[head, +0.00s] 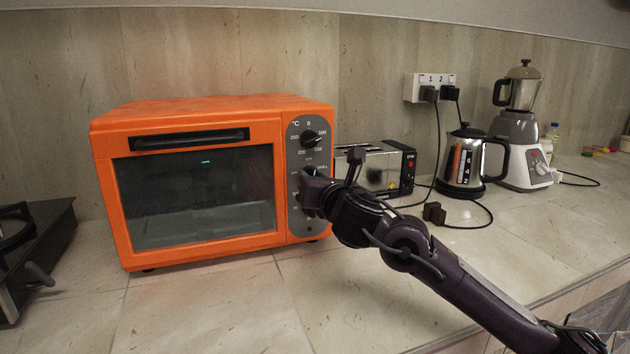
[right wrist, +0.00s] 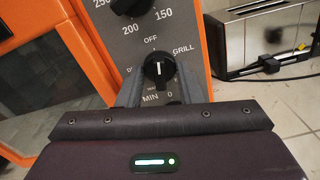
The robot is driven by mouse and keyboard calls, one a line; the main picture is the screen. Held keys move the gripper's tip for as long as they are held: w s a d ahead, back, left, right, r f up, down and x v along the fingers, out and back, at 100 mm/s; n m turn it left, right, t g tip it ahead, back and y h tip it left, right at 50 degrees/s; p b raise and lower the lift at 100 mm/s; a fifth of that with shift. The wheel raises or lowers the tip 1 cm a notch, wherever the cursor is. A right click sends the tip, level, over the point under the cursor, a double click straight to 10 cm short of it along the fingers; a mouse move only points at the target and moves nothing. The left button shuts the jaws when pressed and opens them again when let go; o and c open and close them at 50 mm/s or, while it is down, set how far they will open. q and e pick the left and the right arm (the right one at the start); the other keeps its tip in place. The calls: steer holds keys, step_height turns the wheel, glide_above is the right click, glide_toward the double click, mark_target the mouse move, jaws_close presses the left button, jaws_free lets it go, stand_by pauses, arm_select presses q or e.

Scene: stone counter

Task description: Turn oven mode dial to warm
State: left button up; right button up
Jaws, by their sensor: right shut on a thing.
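The orange oven (head: 205,106) stands on the counter with its door closed. Its grey control panel (head: 309,131) is on the right side, and the temperature dial (head: 310,139) is at the top. In the right wrist view the black mode dial (right wrist: 158,69) sits below the OFF mark, with GRILL to its right. Its white pointer line is roughly upright, towards OFF. My right gripper (right wrist: 158,92) is shut on the mode dial, one finger on each side. In the head view the right gripper (head: 312,190) covers much of the lower panel. My left gripper is not in view.
A toaster (head: 376,168) stands just right of the oven, and it also shows in the wrist view (right wrist: 262,38). A kettle (head: 463,160) and a blender (head: 520,130) stand further right. A hob (head: 35,245) is at the left. The counter before the oven (head: 215,310) is clear.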

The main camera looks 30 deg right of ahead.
arm_select(q)
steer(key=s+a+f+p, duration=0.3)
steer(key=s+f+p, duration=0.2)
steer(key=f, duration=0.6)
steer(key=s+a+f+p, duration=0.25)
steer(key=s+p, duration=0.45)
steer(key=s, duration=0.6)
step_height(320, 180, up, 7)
steer(key=p, duration=0.6)
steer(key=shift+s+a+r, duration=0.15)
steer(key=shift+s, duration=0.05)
arm_select(e)
steer(key=shift+f+n, duration=0.1)
steer(key=shift+n, duration=16.3)
